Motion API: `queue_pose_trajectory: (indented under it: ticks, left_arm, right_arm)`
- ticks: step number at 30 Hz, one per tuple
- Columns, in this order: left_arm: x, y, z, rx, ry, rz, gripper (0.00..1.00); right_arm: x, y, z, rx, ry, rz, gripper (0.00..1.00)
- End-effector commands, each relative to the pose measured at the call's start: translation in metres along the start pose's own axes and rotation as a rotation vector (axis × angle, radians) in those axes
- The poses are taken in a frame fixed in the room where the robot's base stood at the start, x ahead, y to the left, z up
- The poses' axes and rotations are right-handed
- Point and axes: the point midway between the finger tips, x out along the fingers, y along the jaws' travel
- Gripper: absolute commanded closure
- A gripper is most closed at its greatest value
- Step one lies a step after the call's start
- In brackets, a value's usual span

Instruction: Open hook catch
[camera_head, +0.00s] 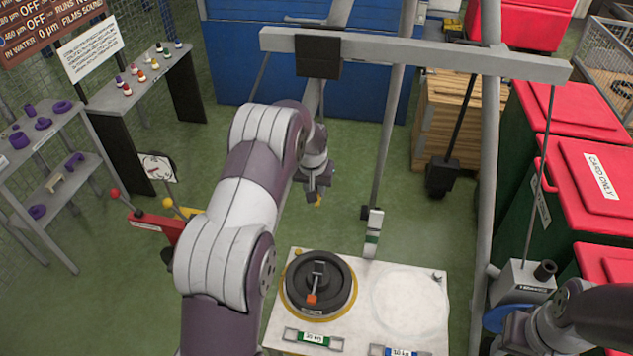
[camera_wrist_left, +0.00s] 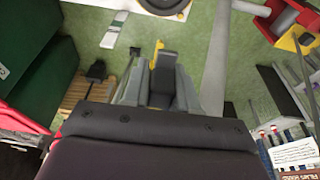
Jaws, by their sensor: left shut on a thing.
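My left gripper (camera_head: 318,196) reaches into the middle of the head view, above the green floor and behind the white board. In the left wrist view its fingers (camera_wrist_left: 160,82) are shut around a dark piece with a yellow tip (camera_wrist_left: 158,46).
A white board (camera_head: 355,268) carries a black round turntable (camera_head: 293,277) with an orange-tipped lever (camera_head: 312,297). A grey beam (camera_head: 430,55) crosses above, with a black weight (camera_head: 441,177) hanging. Red-lidded bins (camera_head: 600,180) stand right, shelves (camera_head: 40,160) left.

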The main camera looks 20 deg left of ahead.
Motion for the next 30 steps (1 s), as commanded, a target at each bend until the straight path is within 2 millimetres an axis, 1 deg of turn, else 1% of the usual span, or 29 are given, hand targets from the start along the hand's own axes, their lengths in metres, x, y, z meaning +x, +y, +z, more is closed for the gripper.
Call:
queue_pose_trajectory:
  ticks: [10, 11, 12, 13, 20, 23, 26, 29, 30]
  left_arm:
    - [0.000, 0.000, 0.001, 0.000, -0.003, 0.000, 1.00]
    - [0.000, 0.000, 0.001, 0.000, -0.003, 0.000, 0.69]
    - [0.000, 0.000, 0.001, 0.000, -0.003, 0.000, 0.56]
    - [0.000, 0.000, 0.001, 0.000, -0.003, 0.000, 0.51]
    - [0.000, 0.000, 0.001, 0.000, -0.002, 0.000, 0.51]
    - [-0.004, 0.000, 0.000, 0.000, 0.000, 0.000, 0.51]
    - [-0.018, 0.000, 0.000, 0.000, 0.003, 0.000, 0.51]
    - [-0.044, 0.000, 0.000, 0.000, 0.005, 0.000, 0.51]
    - [-0.056, 0.000, 0.000, 0.001, 0.005, 0.000, 0.51]
  right_arm:
    - [0.000, 0.000, 0.000, 0.000, 0.000, 0.000, 0.57]
    - [0.000, 0.000, 0.000, 0.000, 0.000, 0.000, 0.57]
    - [0.000, 0.000, 0.000, 0.000, 0.000, 0.000, 0.57]
    - [0.000, 0.000, 0.000, 0.000, 0.000, 0.000, 0.57]
    - [0.000, 0.000, 0.000, 0.000, 0.000, 0.000, 0.57]
    - [0.003, 0.000, 0.000, 0.000, 0.000, 0.000, 0.57]
    - [0.013, 0.000, 0.002, 0.000, 0.000, 0.000, 0.57]
    - [0.026, 0.000, 0.003, 0.000, 0.000, 0.000, 0.57]
    - [0.030, 0.000, 0.004, 0.000, 0.000, 0.000, 0.57]
